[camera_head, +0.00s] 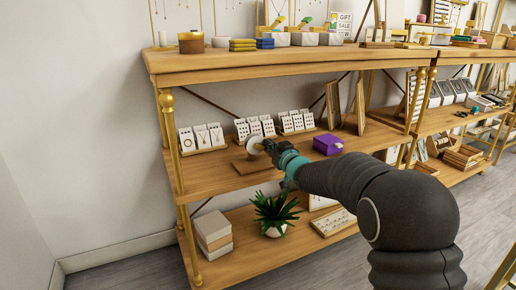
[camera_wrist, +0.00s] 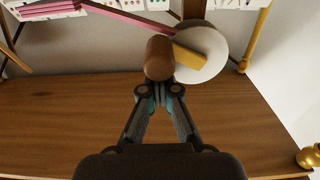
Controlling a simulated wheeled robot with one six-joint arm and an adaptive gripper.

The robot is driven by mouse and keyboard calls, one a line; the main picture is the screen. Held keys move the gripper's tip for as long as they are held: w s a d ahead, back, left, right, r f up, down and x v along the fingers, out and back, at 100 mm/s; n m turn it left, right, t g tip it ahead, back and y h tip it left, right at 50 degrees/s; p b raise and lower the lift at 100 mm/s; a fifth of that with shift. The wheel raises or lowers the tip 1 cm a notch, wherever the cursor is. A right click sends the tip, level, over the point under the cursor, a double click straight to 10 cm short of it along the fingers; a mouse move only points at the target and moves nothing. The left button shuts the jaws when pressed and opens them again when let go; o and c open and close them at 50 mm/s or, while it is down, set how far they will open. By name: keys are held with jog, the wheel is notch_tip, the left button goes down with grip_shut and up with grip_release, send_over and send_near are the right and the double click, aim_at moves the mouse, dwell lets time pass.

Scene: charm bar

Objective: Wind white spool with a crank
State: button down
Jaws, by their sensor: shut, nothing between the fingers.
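The white spool (camera_head: 255,145) stands on a wooden base (camera_head: 250,165) on the middle shelf. In the wrist view the white spool (camera_wrist: 212,48) is a round disc with a yellow crank arm (camera_wrist: 189,57) across its face. A brown rounded crank handle (camera_wrist: 159,58) sticks out toward me at the arm's left end. My gripper (camera_wrist: 160,92) is shut and empty, its fingertips at the near end of the handle. I cannot tell whether they touch it. In the head view my gripper (camera_head: 272,148) is just right of the spool and partly hides it.
White jewellery cards (camera_head: 202,137) stand left of the spool, with more cards (camera_head: 255,127) behind it. A purple box (camera_head: 328,144) lies right of my gripper. A potted plant (camera_head: 275,213) stands on the lower shelf. The shelf (camera_wrist: 60,105) is bare near my gripper.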

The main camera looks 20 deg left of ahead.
aim_at(268, 154)
jog(key=shift+f, duration=0.5)
jog(key=shift+f+b, duration=0.7)
jog(key=shift+b, duration=0.1)
jog(key=shift+r, duration=0.1)
jog(key=shift+s, duration=0.1)
jog(key=shift+s+a+f+b, duration=0.2)
jog(key=shift+f+b, duration=0.35)
jog(key=shift+f, duration=0.05)
jog(key=shift+r, duration=0.1)
